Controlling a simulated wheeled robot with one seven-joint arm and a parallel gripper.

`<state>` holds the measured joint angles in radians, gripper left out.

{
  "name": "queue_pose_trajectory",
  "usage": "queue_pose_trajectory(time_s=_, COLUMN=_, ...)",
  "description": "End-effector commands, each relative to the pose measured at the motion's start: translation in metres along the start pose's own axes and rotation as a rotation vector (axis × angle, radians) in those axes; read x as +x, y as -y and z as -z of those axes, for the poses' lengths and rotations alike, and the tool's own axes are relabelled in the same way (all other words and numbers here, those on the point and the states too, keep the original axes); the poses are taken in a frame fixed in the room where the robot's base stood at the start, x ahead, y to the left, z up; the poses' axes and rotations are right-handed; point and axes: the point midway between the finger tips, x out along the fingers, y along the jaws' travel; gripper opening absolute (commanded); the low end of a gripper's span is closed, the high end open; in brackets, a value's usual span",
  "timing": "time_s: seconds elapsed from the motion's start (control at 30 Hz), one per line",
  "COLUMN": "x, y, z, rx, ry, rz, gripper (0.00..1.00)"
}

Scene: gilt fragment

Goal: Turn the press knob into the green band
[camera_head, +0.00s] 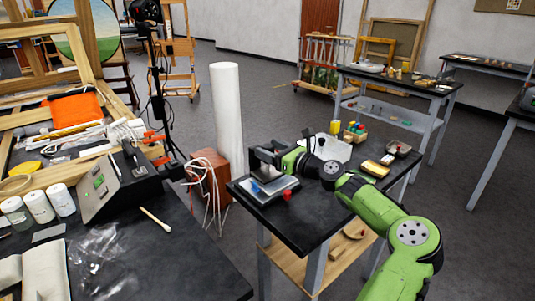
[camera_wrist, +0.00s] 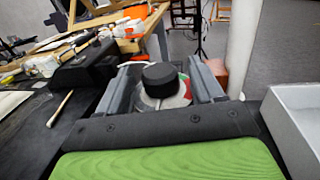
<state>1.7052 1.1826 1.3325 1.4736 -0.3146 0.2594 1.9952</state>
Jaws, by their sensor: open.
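The press knob (camera_wrist: 160,80) is a black round cap in the wrist view, above a pale dial with green and red areas. My gripper (camera_wrist: 163,90) is open, with one grey finger on either side of the knob. I cannot tell whether the fingers touch it. In the head view my gripper (camera_head: 262,160) is over the left part of the small black table (camera_head: 310,220), above a grey plate with a blue patch (camera_head: 270,188). The knob cannot be made out there. The knob hides part of the dial, so its setting cannot be read.
A white tray (camera_head: 328,147) lies behind my arm and shows at right in the wrist view (camera_wrist: 295,115). A small red object (camera_head: 287,195) stands at the table's front. A tall white roll (camera_head: 228,110) stands behind. The left table (camera_head: 190,235) holds jars and tools.

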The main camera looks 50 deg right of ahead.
Motion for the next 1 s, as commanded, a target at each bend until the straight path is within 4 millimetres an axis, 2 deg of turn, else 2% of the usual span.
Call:
queue_pose_trajectory(time_s=0.1, x=0.0117, y=0.0001, z=0.0006, rx=0.0, ry=0.0, rz=0.001, gripper=0.67)
queue_pose_trajectory(time_s=0.37, x=0.014, y=0.0, z=-0.0003, rx=0.001, ry=-0.001, rz=0.0, gripper=0.67)
queue_pose_trajectory(time_s=0.7, x=0.0137, y=0.0, z=-0.0002, rx=0.0, ry=-0.001, rz=0.0, gripper=0.16)
queue_pose_trajectory(time_s=1.0, x=0.0144, y=-0.0007, z=-0.0014, rx=0.001, ry=-0.001, rz=0.038, gripper=0.16)
